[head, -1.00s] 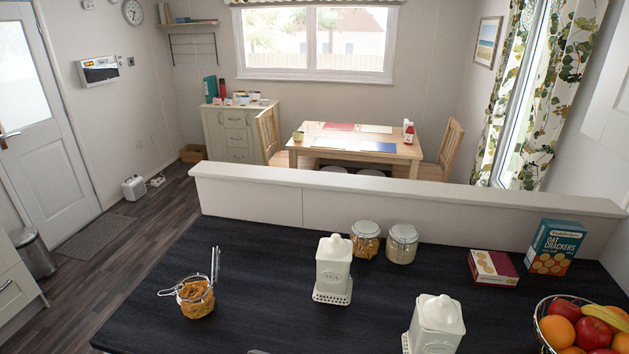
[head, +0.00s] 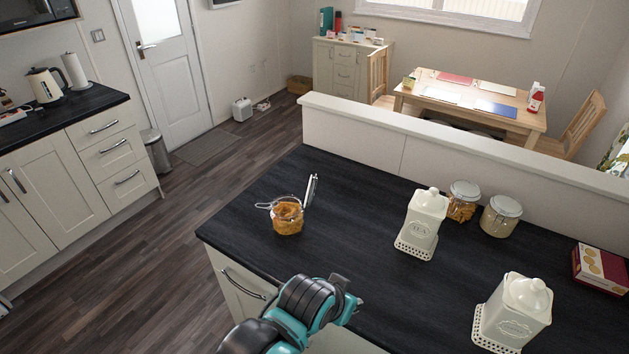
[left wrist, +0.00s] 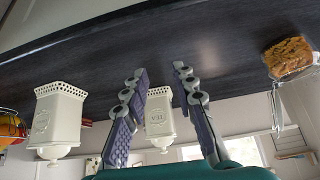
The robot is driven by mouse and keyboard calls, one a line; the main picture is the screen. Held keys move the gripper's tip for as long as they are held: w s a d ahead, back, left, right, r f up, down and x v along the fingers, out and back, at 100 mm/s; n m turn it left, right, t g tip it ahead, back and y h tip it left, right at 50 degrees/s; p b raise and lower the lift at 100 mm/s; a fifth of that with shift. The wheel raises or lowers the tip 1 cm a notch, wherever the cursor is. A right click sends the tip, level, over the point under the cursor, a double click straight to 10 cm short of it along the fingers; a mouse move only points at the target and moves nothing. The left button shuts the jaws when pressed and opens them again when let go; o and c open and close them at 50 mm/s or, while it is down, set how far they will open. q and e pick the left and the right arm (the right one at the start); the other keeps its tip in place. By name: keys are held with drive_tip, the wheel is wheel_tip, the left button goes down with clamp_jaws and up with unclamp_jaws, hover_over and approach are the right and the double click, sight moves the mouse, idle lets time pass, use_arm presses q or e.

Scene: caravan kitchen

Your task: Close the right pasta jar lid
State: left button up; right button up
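A glass jar of orange pasta (head: 287,217) stands upright on the dark counter (head: 345,200). Its hinged lid (head: 311,190) stands up open on its right side, and a wire clasp sticks out left. Farther right, a jar with orange contents (head: 462,205) and a jar with pale contents (head: 499,219) have their lids shut. My left gripper (left wrist: 159,72) is open and empty in the left wrist view. That view is upside down and shows the open jar (left wrist: 290,55) at its right edge, apart from the fingers. My right gripper is not in view.
A white TEA canister (head: 421,222) and another white canister (head: 514,312) stand on the counter to the right. A red box (head: 602,268) lies near the right edge. A low partition (head: 430,160) borders the back. Counter around the open jar is clear.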

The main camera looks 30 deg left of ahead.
use_arm(q)
drive_tip(key=shift+w+a, duration=0.1)
clamp_jaws()
drive_tip(key=m+g+y, duration=0.2)
drive_tip(key=m+y, duration=0.3)
drive_tip(key=y, duration=1)
approach(312, 190)
drive_tip(key=w+d+f, duration=0.3)
drive_tip(key=w, duration=0.1)
drive_tip(key=w+d+y, duration=0.1)
drive_tip(key=d+y, duration=0.2)
drive_tip(key=y, duration=0.1)
drive_tip(key=s+r+b+x, duration=0.1)
drive_tip(key=s+b+x, duration=0.1)
drive_tip(key=x, duration=1)
drive_tip(key=shift+a+t+b, duration=0.3)
drive_tip(key=shift+a+b, duration=0.15)
drive_tip(key=shift+a, duration=0.15)
